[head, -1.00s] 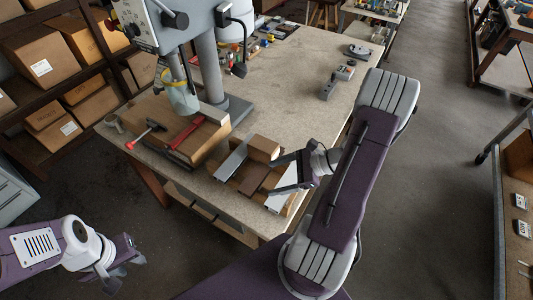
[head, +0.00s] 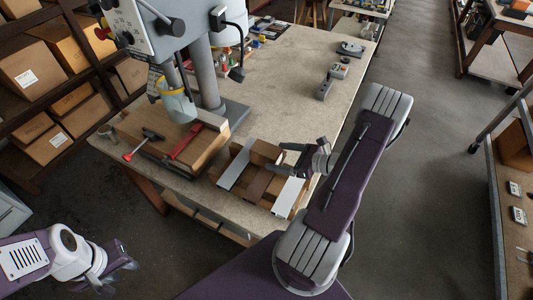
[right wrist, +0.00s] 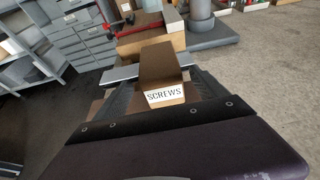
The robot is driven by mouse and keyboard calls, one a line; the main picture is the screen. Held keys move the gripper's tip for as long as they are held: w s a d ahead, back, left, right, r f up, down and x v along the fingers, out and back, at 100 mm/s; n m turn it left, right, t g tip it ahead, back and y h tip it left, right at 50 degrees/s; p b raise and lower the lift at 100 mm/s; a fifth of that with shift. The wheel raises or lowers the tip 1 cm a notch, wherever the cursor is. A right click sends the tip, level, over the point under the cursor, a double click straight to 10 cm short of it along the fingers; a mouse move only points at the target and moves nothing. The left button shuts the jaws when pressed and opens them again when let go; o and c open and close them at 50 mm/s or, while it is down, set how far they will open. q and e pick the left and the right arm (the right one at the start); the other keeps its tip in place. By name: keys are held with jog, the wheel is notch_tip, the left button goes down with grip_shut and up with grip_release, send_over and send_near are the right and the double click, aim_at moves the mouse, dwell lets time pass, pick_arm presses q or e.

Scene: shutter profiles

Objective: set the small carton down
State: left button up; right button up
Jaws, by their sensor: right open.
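The small carton (right wrist: 160,68) is brown cardboard with a white label reading SCREWS. In the right wrist view it lies between the two fingers of my right gripper (right wrist: 163,88), which are spread either side of it. In the head view the carton (head: 264,151) is at the back of the shallow wooden tray, partly hidden by the right gripper (head: 279,158). I cannot tell whether a finger touches it or exactly what it rests on. My left gripper (head: 122,264) is low at the left, away from the table; its jaws are unclear.
Grey (head: 234,168), brown (head: 259,184) and white (head: 289,197) profiles lie across the tray.

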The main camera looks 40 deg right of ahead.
aim_at(259, 145)
jog(key=shift+w+a+f, duration=0.1)
jog(key=shift+w+a, duration=0.05)
jog(key=shift+w, duration=0.25)
jog(key=p+x, duration=0.1)
jog(key=x, duration=0.3)
jog(key=shift+p, duration=0.35)
jog(key=shift+w+a, duration=0.15)
jog(key=shift+w, duration=0.15)
jog(key=shift+w+f, duration=0.2)
jog(key=shift+w, duration=0.05)
grip_shut()
jog(key=shift+r, duration=0.55)
notch_tip(259, 145, up, 3)
jog(key=shift+f+b, duration=0.1)
jog(key=shift+b, duration=0.3)
jog(key=a+r+b+v, duration=0.1)
jog(key=a+r+v, duration=0.1)
jog(key=v, duration=1.1)
jog(key=shift+r, duration=0.35)
